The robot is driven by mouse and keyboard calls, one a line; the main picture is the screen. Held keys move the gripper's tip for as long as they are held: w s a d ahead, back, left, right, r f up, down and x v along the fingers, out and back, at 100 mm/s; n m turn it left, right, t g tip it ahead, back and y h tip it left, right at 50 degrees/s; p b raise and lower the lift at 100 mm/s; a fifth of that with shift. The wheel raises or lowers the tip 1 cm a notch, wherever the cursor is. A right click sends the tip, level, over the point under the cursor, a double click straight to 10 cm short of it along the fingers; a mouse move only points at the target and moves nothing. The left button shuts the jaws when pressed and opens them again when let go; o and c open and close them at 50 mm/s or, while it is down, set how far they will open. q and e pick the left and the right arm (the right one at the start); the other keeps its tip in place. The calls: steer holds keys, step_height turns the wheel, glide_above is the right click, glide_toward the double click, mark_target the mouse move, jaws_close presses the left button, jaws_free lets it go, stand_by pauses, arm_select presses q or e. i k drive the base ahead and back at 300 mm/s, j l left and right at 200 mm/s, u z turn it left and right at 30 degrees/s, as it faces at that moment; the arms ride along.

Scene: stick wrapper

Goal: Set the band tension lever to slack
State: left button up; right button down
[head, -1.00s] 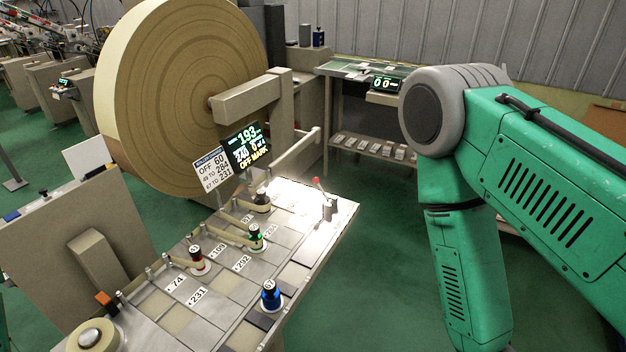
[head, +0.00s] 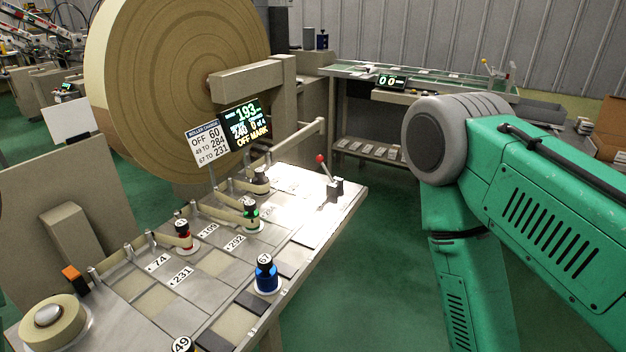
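A small lever (head: 325,168) with a red knob stands on a dark grey bracket near the far right corner of the metal table (head: 310,232). Its handle tilts up and to the left. No slack or tight marking can be read beside it. My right arm fills the right side of the head view, but its gripper is out of frame. My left arm and gripper are not in view. Nothing touches the lever.
A large wound roll (head: 165,85) rises behind, beside a display (head: 244,124). Green floor (head: 350,290) is clear right of the table.

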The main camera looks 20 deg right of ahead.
mark_target(320, 158)
steer(key=u, duration=0.25)
steer(key=l+u, duration=1.5)
steer(key=k+j, duration=0.05)
steer(key=j, duration=0.05)
